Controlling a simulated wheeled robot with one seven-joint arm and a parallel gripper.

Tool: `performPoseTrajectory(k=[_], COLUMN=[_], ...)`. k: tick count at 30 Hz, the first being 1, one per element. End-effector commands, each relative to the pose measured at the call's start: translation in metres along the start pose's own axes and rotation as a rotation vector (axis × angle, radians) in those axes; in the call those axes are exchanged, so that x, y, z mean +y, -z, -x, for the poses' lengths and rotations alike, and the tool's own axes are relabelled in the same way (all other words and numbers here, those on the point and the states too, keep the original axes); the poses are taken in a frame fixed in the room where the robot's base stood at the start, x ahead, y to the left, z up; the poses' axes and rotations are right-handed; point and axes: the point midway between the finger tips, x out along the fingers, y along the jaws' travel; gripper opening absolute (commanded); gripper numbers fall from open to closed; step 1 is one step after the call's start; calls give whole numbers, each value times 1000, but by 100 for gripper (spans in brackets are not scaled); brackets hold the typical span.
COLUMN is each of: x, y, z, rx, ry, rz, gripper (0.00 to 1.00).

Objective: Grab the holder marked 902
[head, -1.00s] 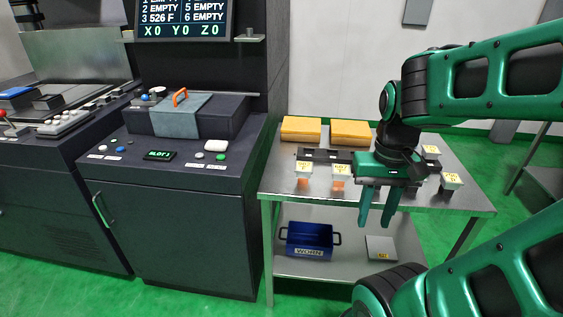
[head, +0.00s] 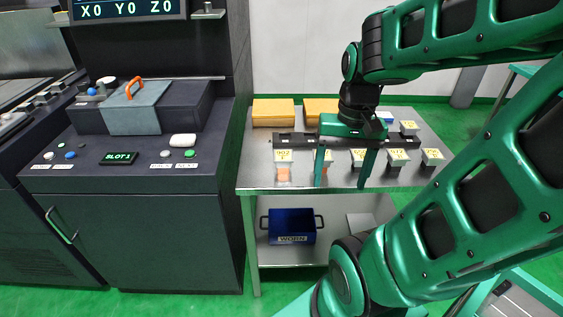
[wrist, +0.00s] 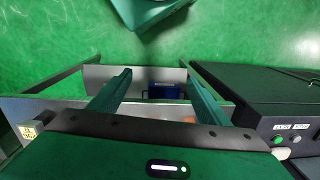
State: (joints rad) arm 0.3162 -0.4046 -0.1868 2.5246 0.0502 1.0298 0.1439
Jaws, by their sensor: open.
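The holder marked 902 (head: 283,156) stands upright near the front left of the steel table, with a pale, yellow-labelled top and an orange lower part. Several similar labelled holders stand to its right; one (head: 314,157) is partly hidden behind my left finger. My gripper (head: 343,184) is open and empty, fingers pointing down at the table's front edge, to the right of the 902 holder and apart from it. In the wrist view my two fingers (wrist: 157,92) are spread, with a bit of orange by the right one; I cannot tell which holder that is.
A dark rack bar (head: 292,139) lies behind the holders, with yellow blocks (head: 273,112) at the back. A blue bin marked WORN (head: 291,226) sits on the lower shelf (head: 330,253). The dark machine cabinet (head: 145,215) stands left of the table.

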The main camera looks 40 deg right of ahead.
Motion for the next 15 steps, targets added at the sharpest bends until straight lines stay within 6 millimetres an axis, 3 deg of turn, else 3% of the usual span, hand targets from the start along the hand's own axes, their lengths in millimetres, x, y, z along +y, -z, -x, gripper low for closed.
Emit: performPoseTrajectory(k=[9, 15], x=[-38, -52], y=[74, 118], z=[-30, -50], rx=[-133, -263], ry=[151, 293], rz=[-368, -617], gripper=[70, 70])
